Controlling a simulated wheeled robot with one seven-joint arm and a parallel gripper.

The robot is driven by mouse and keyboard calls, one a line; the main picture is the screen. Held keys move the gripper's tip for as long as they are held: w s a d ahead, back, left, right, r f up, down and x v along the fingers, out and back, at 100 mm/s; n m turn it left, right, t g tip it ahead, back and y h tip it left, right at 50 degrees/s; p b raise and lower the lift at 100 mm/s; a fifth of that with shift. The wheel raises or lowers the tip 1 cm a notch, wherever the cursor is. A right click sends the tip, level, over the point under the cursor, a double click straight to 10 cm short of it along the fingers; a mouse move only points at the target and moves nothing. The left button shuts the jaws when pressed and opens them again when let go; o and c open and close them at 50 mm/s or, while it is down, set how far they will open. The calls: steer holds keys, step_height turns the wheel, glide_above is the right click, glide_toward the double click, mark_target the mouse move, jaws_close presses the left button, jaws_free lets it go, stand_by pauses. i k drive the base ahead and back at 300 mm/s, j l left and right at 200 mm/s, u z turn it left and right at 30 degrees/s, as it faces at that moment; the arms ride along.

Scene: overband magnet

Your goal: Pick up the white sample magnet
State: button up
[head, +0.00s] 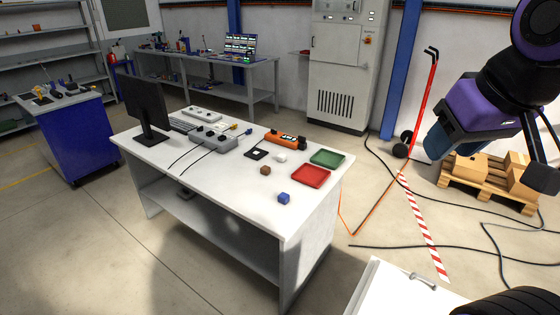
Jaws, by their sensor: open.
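A small white block (281,158), which looks like the white sample magnet, lies on the white table (215,170). It is between a black square pad with a white patch (257,154) and a green tray (327,158). Nothing touches it. My gripper (543,175) seems to be the dark part at the right edge, below my raised arm. It is partly cut off and its fingertips are hard to make out. It is open, with nothing seen in it, and far to the right of the table and the white block.
A brown block (265,170), a blue block (284,198) and a red tray (311,176) lie near the white block. An orange tool (286,139), grey box (213,138) and monitor (145,103) stand behind or left. Cables cross the floor by a pallet (487,185).

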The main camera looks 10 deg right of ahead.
mark_target(281, 158)
steer(key=j+z, duration=0.3)
steer(key=j, duration=1.15)
steer(key=i+j+z, duration=0.4)
steer(key=i+j, duration=0.5)
steer(key=i+j+z, duration=0.1)
steer(key=i, duration=0.55)
